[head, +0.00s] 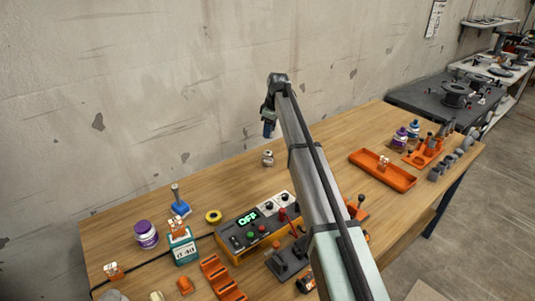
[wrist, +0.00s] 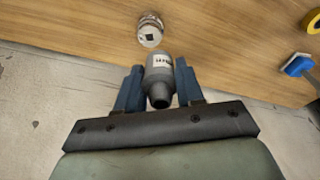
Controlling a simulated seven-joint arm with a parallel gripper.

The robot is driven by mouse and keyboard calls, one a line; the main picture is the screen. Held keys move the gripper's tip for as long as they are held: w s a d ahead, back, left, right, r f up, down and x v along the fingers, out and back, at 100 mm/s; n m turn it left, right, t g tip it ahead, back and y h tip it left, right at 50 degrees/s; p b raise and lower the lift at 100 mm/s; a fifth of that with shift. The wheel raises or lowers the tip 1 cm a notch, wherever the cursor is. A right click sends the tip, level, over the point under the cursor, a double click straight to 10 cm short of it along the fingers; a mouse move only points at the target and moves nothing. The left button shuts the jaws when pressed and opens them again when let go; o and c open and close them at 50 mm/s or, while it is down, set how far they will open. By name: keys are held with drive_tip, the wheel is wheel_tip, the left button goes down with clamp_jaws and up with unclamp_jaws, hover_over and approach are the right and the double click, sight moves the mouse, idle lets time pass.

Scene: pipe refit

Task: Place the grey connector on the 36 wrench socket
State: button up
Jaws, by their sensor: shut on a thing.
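My gripper (wrist: 159,70) is shut on the grey connector (wrist: 158,85), a grey cylinder with a white label and a narrower, hollow end towards the wrist camera. The blue fingers grip it on both sides. A silver wrench socket (wrist: 150,33) stands on the table with a square hole in its top; its size marking cannot be read. It also shows in the head view (head: 267,158). There my gripper (head: 268,129) is above the table, over and apart from the socket. The connector cannot be made out in the head view.
Yellow tape (head: 213,216), a blue-based tool (head: 180,206) and a control box (head: 252,231) stand nearer and left. An orange tray (head: 382,170) and grey cylindrical parts (head: 450,161) are at the right. The wood around the socket is clear. A wall (head: 180,100) rises behind.

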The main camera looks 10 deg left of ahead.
drive_tip(key=w+r+n, duration=0.1)
drive_tip(key=w, duration=0.2)
drive_tip(key=n, duration=0.2)
approach(266, 152)
drive_tip(key=shift+g, duration=0.4)
drive_tip(key=shift+w+a+f, duration=0.1)
drive_tip(key=shift+a+f, duration=0.05)
drive_tip(key=shift+f, duration=0.85)
drive_tip(key=shift+w+a+f, duration=0.1)
drive_tip(key=shift+f, duration=0.85)
drive_tip(key=shift+w+a+f, duration=0.1)
drive_tip(key=shift+a+f, duration=0.05)
drive_tip(key=shift+f, duration=0.85)
drive_tip(key=shift+f, duration=0.15)
drive_tip(key=o, duration=1)
drive_tip(key=shift+o, duration=0.2)
wheel_tip(266, 152, up, 12)
drive_tip(key=d, duration=0.2)
drive_tip(key=shift+a, duration=0.1)
